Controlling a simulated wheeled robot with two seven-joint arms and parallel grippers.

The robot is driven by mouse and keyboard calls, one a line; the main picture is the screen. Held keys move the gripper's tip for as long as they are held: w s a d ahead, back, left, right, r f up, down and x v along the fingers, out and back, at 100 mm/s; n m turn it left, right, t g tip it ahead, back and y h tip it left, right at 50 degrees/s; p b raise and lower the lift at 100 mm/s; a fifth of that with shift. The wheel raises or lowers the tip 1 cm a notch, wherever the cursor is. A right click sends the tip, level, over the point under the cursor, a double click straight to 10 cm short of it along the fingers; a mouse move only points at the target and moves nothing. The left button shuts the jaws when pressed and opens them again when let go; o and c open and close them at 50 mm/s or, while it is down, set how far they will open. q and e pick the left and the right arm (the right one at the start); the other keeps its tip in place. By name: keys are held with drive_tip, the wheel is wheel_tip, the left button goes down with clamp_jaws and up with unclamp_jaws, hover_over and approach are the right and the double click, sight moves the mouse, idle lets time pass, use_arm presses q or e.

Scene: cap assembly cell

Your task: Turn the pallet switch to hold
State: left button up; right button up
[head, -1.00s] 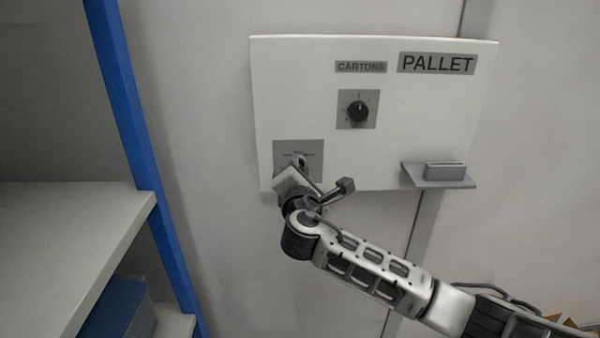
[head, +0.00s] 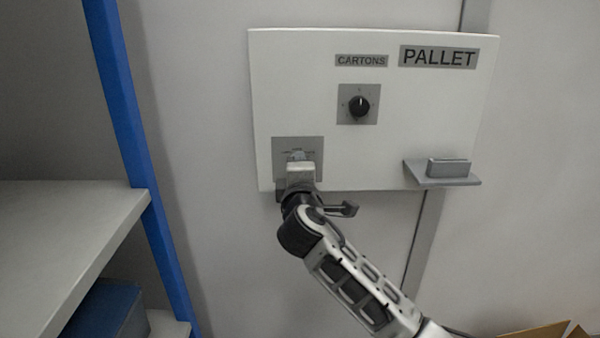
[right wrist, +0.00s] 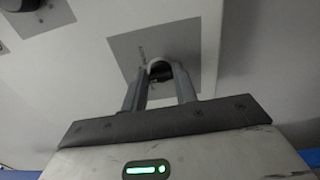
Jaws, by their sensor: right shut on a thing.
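The pallet switch sits on a grey square plate (head: 312,172) at the lower left of the white panel marked PALLET (head: 438,57). Small lettering shows on the plate above the knob, too small to read. My right gripper (head: 299,158) comes up from below and is shut on the switch knob. In the right wrist view the two fingers of the gripper (right wrist: 160,76) close on the dark knob (right wrist: 160,70) in front of its plate (right wrist: 125,44). The fingers hide most of the knob, so its pointing direction cannot be told. My left gripper is not in view.
A second dial (head: 359,105) labelled CARTONS (head: 361,61) sits above and right. A small grey ledge (head: 448,181) with a block on it juts out at the panel's lower right. A blue-posted shelf (head: 75,220) stands left. An open cardboard box (head: 545,331) shows at the lower right.

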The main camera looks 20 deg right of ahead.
idle(0.3)
drive_tip(key=shift+f, duration=0.1)
drive_tip(key=o, duration=1)
drive_tip(key=b+v, duration=0.1)
drive_tip(key=v, duration=1.5)
